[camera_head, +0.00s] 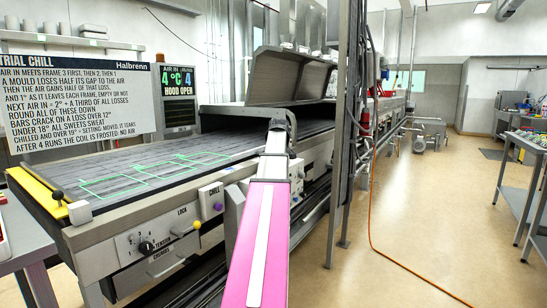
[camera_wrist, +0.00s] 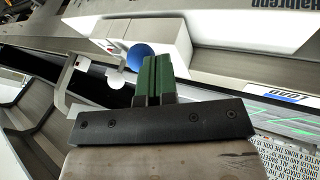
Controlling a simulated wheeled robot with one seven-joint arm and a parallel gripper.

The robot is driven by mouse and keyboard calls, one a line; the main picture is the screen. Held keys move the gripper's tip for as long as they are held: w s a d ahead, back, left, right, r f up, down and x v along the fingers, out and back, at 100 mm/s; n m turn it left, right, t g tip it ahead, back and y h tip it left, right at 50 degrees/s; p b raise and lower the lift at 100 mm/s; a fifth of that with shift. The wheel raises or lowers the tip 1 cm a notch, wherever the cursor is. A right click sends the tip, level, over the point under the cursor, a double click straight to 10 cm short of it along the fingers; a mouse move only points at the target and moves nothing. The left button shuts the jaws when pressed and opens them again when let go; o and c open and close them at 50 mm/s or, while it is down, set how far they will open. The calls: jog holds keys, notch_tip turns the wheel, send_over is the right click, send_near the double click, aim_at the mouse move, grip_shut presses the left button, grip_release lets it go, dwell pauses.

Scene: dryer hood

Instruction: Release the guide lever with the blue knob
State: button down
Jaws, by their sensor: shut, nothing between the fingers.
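The blue knob (camera_wrist: 139,56) shows in the wrist view as a round ball in front of a white box (camera_wrist: 175,42). My gripper (camera_wrist: 157,62) has green fingers closed together, with nothing between them. The fingertips are just to the right of the knob in the picture and overlap its edge; I cannot tell whether they touch it. The lever's arm is not clearly visible. In the head view my arm runs up the middle, and I make out neither my fingertips nor the blue knob there.
The head view shows a conveyor (camera_head: 150,165) with green outlines and a raised metal hood (camera_head: 290,78). A yellow-knobbed lever (camera_head: 196,225) marked LOCK and a purple button (camera_head: 219,206) marked CHILL are on its front. Open floor (camera_head: 430,210) lies to the right, crossed by an orange cable.

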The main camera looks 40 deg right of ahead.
jog(key=shift+s+d, duration=0.15)
jog(key=shift+d, duration=0.25)
dwell(0.3)
jog(key=a+f+v, duration=0.1)
jog(key=a+v, duration=0.1)
jog(key=v, duration=1)
jog(key=shift+s+a, duration=0.2)
jog(key=shift+a, duration=0.25)
jog(key=shift+r, duration=0.1)
